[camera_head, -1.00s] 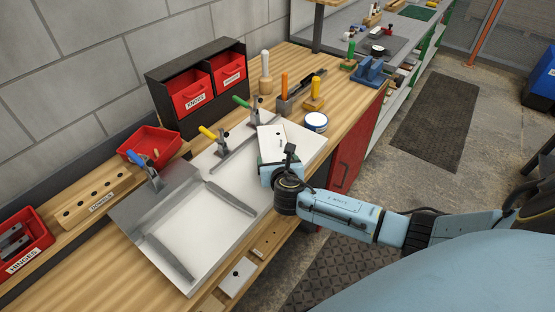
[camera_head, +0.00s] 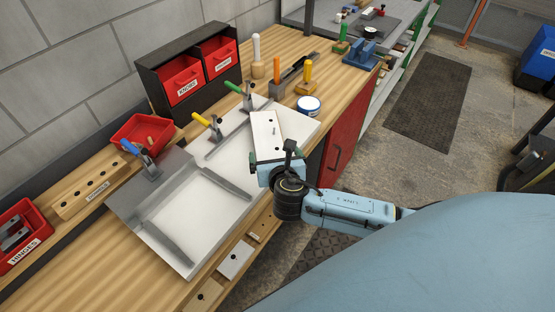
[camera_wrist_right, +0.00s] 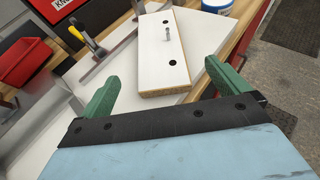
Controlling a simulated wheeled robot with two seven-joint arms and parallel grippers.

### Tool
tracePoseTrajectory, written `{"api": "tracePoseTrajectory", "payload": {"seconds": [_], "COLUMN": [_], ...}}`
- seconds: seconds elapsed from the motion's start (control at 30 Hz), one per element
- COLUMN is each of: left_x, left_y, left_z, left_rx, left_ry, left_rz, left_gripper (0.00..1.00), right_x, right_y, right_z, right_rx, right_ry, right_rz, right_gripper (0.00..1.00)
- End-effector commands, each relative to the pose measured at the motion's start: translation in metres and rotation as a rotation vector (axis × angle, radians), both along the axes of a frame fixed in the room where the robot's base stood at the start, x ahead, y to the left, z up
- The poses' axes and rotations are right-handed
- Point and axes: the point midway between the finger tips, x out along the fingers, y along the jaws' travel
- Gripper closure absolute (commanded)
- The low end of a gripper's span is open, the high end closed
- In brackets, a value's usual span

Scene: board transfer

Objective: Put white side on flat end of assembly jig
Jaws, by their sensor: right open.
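The white side (camera_head: 266,126) is a flat white board with dark holes and a small metal peg. It lies on the pale right end of the assembly jig (camera_head: 231,153), next to the green-handled clamp. My right gripper (camera_head: 265,158) is open at the board's near end. In the right wrist view, its green fingers stand apart on either side of the board (camera_wrist_right: 170,63), with gaps to it, and the board's brown near edge faces me. My left gripper is not in view.
Yellow (camera_head: 204,121), green (camera_head: 236,89) and blue-handled (camera_head: 132,148) clamps stand along the jig's back. A white and blue round tub (camera_head: 308,107) is right of the board. Red bins (camera_head: 183,84) stand behind. Smaller white pieces (camera_head: 235,259) lie below the front edge.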

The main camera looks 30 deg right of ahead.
Motion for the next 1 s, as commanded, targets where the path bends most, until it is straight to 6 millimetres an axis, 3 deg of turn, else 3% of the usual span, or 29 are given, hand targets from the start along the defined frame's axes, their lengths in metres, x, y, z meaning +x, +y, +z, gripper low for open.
{"api": "tracePoseTrajectory", "payload": {"seconds": [0.1,0.3,0.87,1.0], "left_x": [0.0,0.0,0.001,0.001], "left_y": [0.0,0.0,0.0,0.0], "left_z": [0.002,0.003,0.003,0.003], "left_rx": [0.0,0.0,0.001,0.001], "left_ry": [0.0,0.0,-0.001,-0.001], "left_rz": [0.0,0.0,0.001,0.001], "left_gripper": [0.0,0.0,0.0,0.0], "right_x": [-0.018,-0.032,-0.034,-0.044], "right_y": [0.007,0.013,0.014,0.018], "right_z": [0.008,0.014,0.015,0.011], "right_rx": [0.001,0.0,0.003,0.133], "right_ry": [0.001,0.0,0.0,-0.002], "right_rz": [0.002,0.001,-0.001,-0.065], "right_gripper": [0.0,0.0,0.0,0.0]}}
